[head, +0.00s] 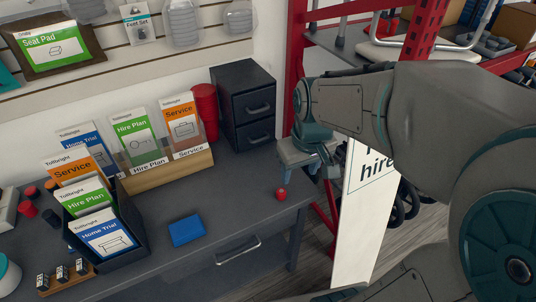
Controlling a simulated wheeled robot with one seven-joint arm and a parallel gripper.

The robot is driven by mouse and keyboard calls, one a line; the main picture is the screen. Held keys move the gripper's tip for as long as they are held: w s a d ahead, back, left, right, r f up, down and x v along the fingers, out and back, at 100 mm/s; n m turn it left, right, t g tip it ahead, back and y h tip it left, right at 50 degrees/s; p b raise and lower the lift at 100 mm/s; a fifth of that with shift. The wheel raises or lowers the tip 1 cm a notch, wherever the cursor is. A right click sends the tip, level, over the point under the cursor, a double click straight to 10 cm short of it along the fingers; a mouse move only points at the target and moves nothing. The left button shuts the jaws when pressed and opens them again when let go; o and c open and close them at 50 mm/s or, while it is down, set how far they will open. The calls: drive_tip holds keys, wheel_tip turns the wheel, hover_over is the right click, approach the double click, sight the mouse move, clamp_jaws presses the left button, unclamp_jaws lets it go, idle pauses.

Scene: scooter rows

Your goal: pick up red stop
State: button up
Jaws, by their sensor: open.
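A small red stop (281,194) stands by itself on the grey desk near its right edge. My gripper (310,165) is open and empty, above and slightly right of this red stop, with a visible gap between them. Its fingers are partly hidden by its own body and seen at an angle. More small red cylinders (28,209) lie at the far left of the desk, among dark ones; they look similar.
A black drawer unit (243,100) stands behind, beside stacked red cups (204,110). Leaflet holders (185,160) fill the desk's left and back. A blue block (187,231) lies mid-desk. A white "hire" sign (362,215) and red rack post (295,60) stand right.

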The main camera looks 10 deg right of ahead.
sight(281, 190)
drive_tip(key=w+f+n+g+b, duration=0.15)
drive_tip(key=w+f+n, duration=0.45)
drive_tip(key=w+f, duration=0.6)
drive_tip(key=f, duration=0.8)
drive_tip(key=w+f, duration=0.1)
drive_tip(key=f, duration=0.3)
drive_tip(key=shift+w+a+f, duration=0.1)
drive_tip(key=shift+a+f, duration=0.15)
drive_tip(key=shift+f, duration=0.15)
drive_tip(key=c, duration=1)
